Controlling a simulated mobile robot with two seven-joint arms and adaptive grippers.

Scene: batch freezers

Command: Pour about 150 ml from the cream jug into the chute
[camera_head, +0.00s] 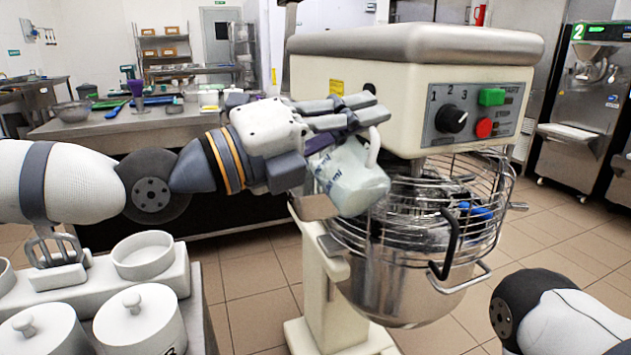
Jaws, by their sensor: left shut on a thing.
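The cream jug (352,182) is a pale, translucent jug with dark lettering. My left gripper (352,116) is shut on it near its handle, at the jug's upper side. The jug is tilted and hangs in front of the left part of the mixer's wire guard (482,178). I cannot tell whether it touches the guard or whether liquid is flowing. A grey metal plate (316,207) shows just below and left of the jug; I cannot tell whether it belongs to the chute. The chute is not clearly seen. My right gripper is out of view; part of that arm shows at lower right.
The cream mixer (410,75) has a dial, a green and a red button, and a steel bowl (425,290) below the guard. White lidded pots (140,325) stand at lower left. A steel table (90,125) is behind. Tiled floor is open at right.

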